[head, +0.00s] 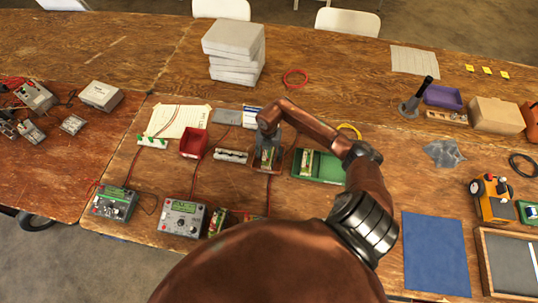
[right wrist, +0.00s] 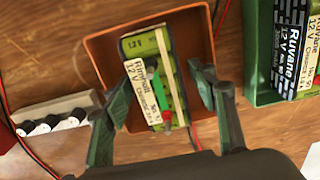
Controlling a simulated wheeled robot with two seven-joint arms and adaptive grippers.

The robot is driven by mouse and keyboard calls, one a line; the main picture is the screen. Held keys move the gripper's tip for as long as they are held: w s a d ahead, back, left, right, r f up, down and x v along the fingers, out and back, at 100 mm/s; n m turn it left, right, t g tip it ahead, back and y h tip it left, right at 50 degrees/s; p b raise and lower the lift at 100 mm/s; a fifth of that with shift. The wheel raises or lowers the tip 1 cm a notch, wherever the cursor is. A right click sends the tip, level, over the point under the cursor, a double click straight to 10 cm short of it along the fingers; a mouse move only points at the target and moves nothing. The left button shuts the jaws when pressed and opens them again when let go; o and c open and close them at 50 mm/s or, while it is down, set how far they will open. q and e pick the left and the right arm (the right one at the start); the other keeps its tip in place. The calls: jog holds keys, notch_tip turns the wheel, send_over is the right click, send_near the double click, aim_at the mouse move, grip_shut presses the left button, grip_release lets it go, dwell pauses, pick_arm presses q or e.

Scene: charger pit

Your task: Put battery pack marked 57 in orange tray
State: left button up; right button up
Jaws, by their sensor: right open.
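The orange tray (right wrist: 98,55) sits on the wooden table; it also shows in the head view (head: 259,166). A green battery pack (right wrist: 147,48) with a white Rimholt 12 V label lies inside it; its number is too blurred to read surely. My right gripper (right wrist: 160,88) is open, with one finger on each side of this pack and apart from it. In the head view my right gripper (head: 268,136) is over the tray. Another pack, labelled Ruvane 12 V (right wrist: 298,55), lies in the green tray (right wrist: 255,60) to the right. My left gripper is not in view.
A red bin (head: 193,143) and a white battery holder (head: 231,156) stand left of the orange tray. Meters (head: 183,217) with red leads stand nearer me. Grey slabs (head: 233,50) are stacked behind. A blue mat (head: 436,253) lies at right.

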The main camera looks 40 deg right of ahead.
aim_at(269, 153)
notch_tip(269, 153, up, 12)
jog(key=shift+r, duration=0.15)
dwell(0.4)
dwell(0.4)
